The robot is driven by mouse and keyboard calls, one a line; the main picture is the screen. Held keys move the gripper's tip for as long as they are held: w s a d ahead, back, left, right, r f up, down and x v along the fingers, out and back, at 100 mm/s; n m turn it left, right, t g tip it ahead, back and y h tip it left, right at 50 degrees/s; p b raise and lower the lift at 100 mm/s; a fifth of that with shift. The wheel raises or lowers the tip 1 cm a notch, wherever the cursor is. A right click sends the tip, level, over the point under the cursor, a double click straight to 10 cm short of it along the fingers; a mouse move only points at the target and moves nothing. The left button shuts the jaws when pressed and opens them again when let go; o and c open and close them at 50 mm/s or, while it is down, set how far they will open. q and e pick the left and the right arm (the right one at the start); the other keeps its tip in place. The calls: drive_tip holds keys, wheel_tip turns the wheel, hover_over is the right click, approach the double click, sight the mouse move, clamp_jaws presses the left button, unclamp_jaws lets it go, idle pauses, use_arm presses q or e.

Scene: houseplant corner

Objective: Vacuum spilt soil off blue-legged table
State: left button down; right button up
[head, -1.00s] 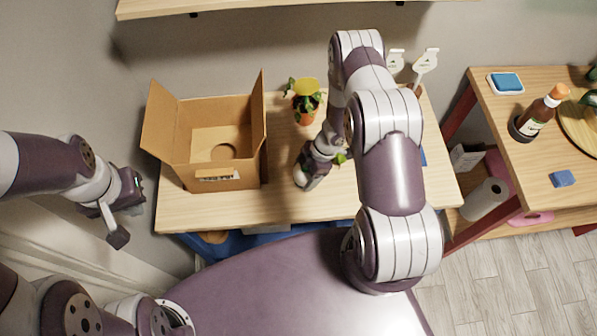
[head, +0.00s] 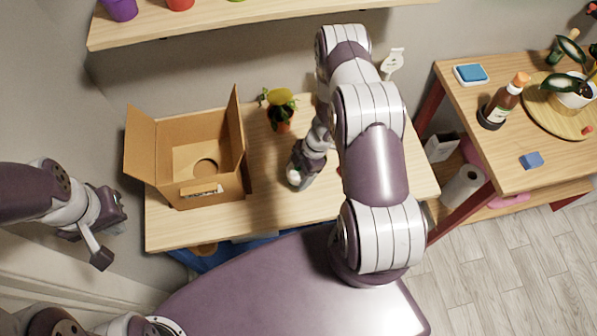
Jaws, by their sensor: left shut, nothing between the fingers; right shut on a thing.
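The table (head: 210,226) has a light wood top, with blue showing beneath its front edge. My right arm reaches across it. My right gripper (head: 298,172) is low over the middle of the top, shut on a small, partly white thing (head: 293,177). The arm and gripper hide most of that thing, so I cannot tell if it is the vacuum or if it touches the wood. I cannot make out any spilt soil; part of the top is behind my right arm. My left gripper (head: 119,205) is shut and empty, off the table's left end.
An open cardboard box (head: 215,190) stands on the table's left part. A potted plant (head: 280,112) stands behind my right gripper. A wall shelf (head: 250,22) hangs above the back. A red-legged table (head: 475,140) with a sauce bottle (head: 503,100) and blue sponge (head: 531,160) stands to the right.

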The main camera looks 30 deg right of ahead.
drive_tip(key=shift+r+p, duration=0.6)
drive_tip(key=shift+r, duration=0.65)
wheel_tip(320, 180, up, 3)
drive_tip(key=p, duration=0.3)
drive_tip(key=shift+r, duration=0.1)
